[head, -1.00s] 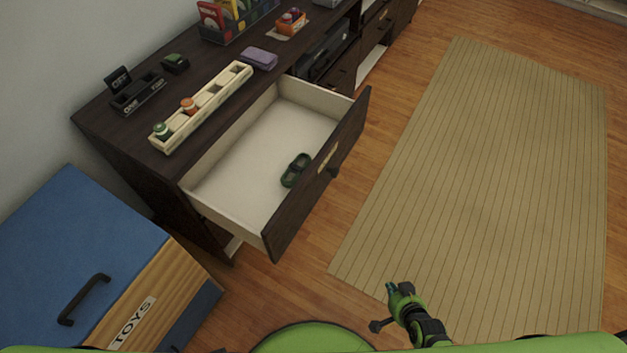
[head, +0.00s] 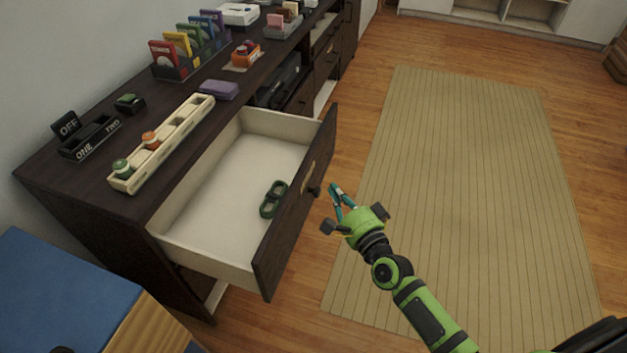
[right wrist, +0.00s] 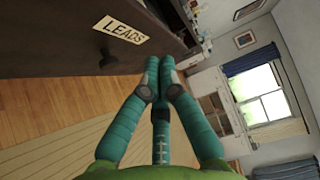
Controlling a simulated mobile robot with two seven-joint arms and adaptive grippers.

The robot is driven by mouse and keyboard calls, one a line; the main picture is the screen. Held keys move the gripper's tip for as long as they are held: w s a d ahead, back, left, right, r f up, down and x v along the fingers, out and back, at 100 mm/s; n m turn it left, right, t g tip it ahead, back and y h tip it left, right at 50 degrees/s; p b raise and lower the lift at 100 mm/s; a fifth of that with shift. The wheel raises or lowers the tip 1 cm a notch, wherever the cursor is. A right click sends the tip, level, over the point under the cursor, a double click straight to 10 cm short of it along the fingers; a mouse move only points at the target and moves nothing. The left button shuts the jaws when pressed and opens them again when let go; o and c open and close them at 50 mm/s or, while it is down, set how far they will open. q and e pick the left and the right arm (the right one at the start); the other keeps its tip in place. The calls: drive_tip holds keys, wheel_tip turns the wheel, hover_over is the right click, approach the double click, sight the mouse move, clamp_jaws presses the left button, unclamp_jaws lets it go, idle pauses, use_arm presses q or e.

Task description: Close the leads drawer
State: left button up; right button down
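The leads drawer stands pulled far out of the dark cabinet; its dark front (head: 296,215) faces right. A cream "LEADS" label (right wrist: 122,36) and a dark round knob (right wrist: 108,60) show on the front in the right wrist view. A green looped item (head: 273,198) lies inside on the pale drawer floor. My right gripper (head: 336,190) is just outside the front, near the knob, and appears apart from it. Its teal fingers (right wrist: 160,65) come together at the tips with nothing between them. My left gripper is not in view.
The cabinet top (head: 75,165) holds a cream slotted tray (head: 178,135), a purple block (head: 219,89), and colored folders (head: 175,52). A blue toy box (head: 60,290) stands at the lower left. A striped rug (head: 470,180) leaves clear floor on the right.

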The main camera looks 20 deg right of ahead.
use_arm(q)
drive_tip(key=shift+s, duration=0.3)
use_arm(e)
drive_tip(key=w+a, duration=0.4)
drive_tip(key=w, duration=0.1)
drive_tip(key=shift+w, duration=0.15)
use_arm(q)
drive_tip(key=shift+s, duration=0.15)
use_arm(e)
drive_tip(key=shift+a, duration=0.1)
